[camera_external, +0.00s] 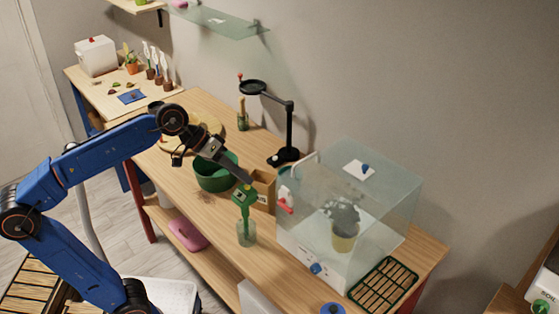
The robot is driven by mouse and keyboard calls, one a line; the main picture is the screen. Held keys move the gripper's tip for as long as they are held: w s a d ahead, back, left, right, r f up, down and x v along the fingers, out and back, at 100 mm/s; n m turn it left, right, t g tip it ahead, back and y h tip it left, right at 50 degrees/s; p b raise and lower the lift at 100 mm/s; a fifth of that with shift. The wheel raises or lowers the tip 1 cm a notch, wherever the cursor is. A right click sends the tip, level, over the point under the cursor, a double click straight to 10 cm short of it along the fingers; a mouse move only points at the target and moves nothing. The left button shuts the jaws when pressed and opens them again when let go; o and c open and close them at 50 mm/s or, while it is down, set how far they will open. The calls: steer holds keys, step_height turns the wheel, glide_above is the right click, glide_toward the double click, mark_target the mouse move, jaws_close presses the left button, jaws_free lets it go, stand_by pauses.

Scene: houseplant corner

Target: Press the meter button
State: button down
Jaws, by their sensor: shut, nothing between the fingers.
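The green meter (244,198) stands upright, its green stem down in a clear glass jar (246,236) near the front edge of the wooden bench. My gripper (246,180) is shut and empty. It points down and to the right, its tips at the top of the meter's head. A small yellowish spot shows at the tips, but I cannot tell whether it is the button or whether the tips touch it.
A green pot (215,175) and a cardboard box (263,188) stand close behind the meter. A clear case (390,215) with a potted plant (344,238) is to the right. A black stand (289,125) rises at the back. A slatted tray (383,285) lies at the right.

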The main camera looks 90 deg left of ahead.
steer(key=shift+r, duration=0.55)
steer(key=shift+r, duration=0.1)
steer(key=shift+r, duration=2.9)
steer(key=s+d+f+m+h, duration=0.1)
steer(key=d+f+m+h, duration=0.1)
steer(key=d+f, duration=0.65)
steer(key=s+d+f+m+g+y, duration=0.1)
steer(key=s+f+m, duration=0.1)
steer(key=s+f, duration=0.5)
steer(key=s+d+f+m+g, duration=0.1)
steer(key=s+f, duration=0.5)
steer(key=f, duration=1)
steer(key=s+d+f+m+g+y, duration=0.1)
steer(key=s+d+f+m+g, duration=0.1)
steer(key=s+f, duration=0.5)
step_height(320, 180, down, 5)
steer(key=shift+s+d+r+m+y, duration=0.1)
steer(key=shift+s+d+m+y, duration=0.25)
steer(key=shift+m, duration=0.35)
